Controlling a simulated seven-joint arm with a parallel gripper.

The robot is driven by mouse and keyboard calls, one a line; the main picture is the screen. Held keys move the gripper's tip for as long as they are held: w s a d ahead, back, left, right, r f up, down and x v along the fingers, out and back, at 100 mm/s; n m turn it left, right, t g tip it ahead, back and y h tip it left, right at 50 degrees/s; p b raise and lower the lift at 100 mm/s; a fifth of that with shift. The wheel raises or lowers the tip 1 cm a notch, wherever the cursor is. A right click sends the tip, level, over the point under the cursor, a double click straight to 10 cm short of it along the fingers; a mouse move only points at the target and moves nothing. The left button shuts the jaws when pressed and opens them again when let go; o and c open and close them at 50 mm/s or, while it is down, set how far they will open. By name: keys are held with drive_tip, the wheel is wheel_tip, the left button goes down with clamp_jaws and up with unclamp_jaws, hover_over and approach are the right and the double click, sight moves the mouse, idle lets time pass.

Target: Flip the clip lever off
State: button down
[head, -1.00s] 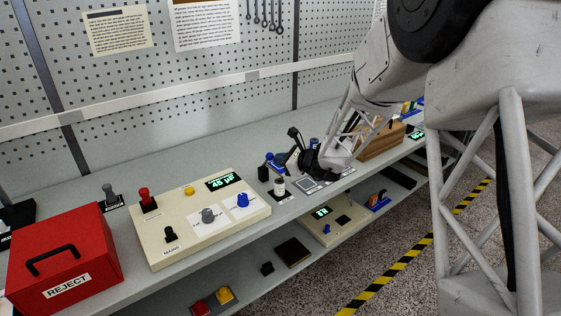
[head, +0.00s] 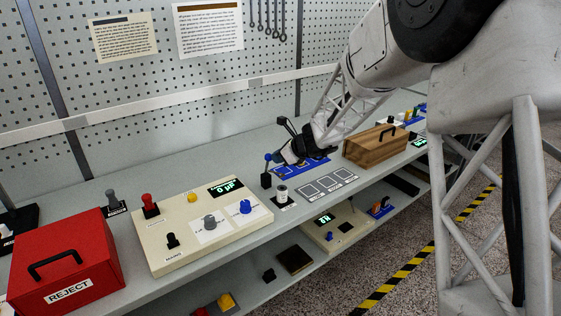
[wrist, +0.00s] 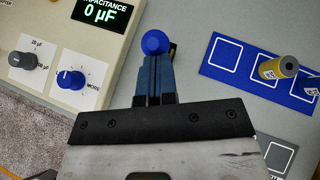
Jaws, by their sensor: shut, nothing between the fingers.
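The clip lever (head: 267,158) has a blue ball on top and a black base, and stands on the bench right of the cream meter box (head: 165,252). In the wrist view its blue ball (wrist: 154,42) sits right at my fingertips; I cannot tell if they touch. My gripper (head: 279,158) is shut and empty, just right of the lever. In the wrist view its closed blue-grey fingers (wrist: 155,68) hide most of the lever's base. The meter's display (head: 226,187) reads 0 µF.
A blue tray (wrist: 222,78) with printed squares lies to the right, with a yellow cylinder (wrist: 270,70) on it. A small white-and-black cylinder (head: 281,193) stands in front of the lever. A wooden box (head: 375,149) is further right, a red REJECT box (head: 65,262) at left.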

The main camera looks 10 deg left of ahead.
drive_tip(key=w+a+m+g+h, duration=0.1)
drive_tip(key=w+a+g+h, duration=0.5)
drive_tip(key=shift+w+a+r+m+h, duration=0.2)
drive_tip(key=shift+r+m+h, duration=0.1)
drive_tip(key=shift+r+m, duration=0.1)
idle(0.9)
drive_tip(key=shift+d+r, duration=0.1)
idle(0.6)
drive_tip(key=d+v, duration=0.1)
drive_tip(key=v, duration=1.1)
drive_tip(key=shift+d+r, duration=0.15)
drive_tip(key=shift+d, duration=0.25)
drive_tip(key=shift+s, duration=0.15)
